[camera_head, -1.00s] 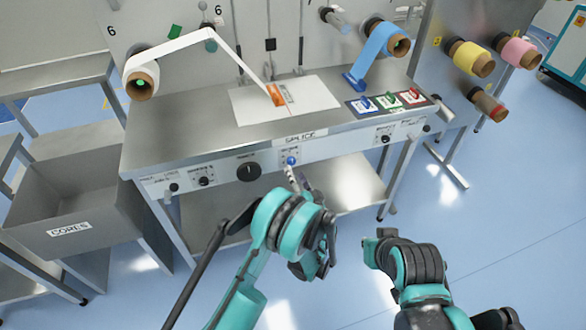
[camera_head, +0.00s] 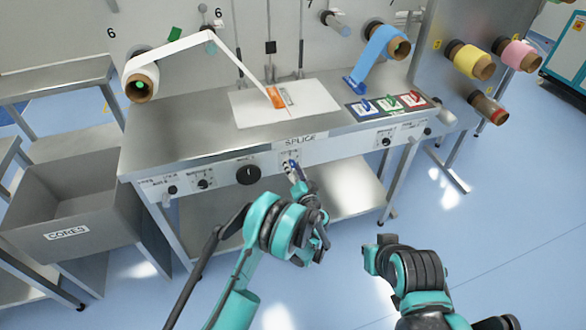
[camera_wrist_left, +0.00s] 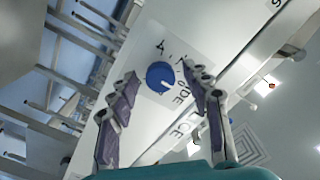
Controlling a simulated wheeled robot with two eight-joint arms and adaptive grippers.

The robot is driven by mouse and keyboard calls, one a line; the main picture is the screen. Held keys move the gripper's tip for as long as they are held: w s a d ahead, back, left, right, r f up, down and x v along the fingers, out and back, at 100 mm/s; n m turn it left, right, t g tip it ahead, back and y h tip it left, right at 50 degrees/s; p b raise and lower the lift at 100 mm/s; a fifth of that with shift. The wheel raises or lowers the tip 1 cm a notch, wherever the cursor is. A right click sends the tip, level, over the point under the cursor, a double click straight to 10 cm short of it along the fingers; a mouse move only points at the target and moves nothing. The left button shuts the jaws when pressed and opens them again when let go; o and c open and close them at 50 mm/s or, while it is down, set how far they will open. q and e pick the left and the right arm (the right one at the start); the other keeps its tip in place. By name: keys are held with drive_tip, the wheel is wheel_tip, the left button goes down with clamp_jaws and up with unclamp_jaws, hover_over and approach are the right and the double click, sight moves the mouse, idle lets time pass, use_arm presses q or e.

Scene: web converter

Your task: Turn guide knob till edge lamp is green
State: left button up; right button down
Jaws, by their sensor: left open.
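The blue guide knob (camera_wrist_left: 160,77) sits on the white front panel, with printed lettering beside it, partly hidden. In the head view the knob (camera_head: 291,163) is mostly covered by my left fingertips. My left gripper (camera_wrist_left: 159,72) is open, with one finger on each side of the knob. I cannot tell whether the fingers touch it. In the head view the left gripper (camera_head: 291,168) points up at the panel under the SPLICE label. I cannot make out the edge lamp for certain; a small red spot (camera_wrist_left: 271,85) shows in the wrist view. The right gripper's fingers do not show.
The panel also carries a large black knob (camera_head: 248,174) and smaller knobs. On the bench (camera_head: 185,135) lie a white splice plate (camera_head: 245,108) and a colored tab board (camera_head: 380,115). A grey CORES bin (camera_head: 65,205) stands at left. My right arm (camera_head: 420,270) is right of the left one.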

use_arm(q)
clamp_jaws()
drive_tip(key=shift+m, duration=2.8)
unclamp_jaws()
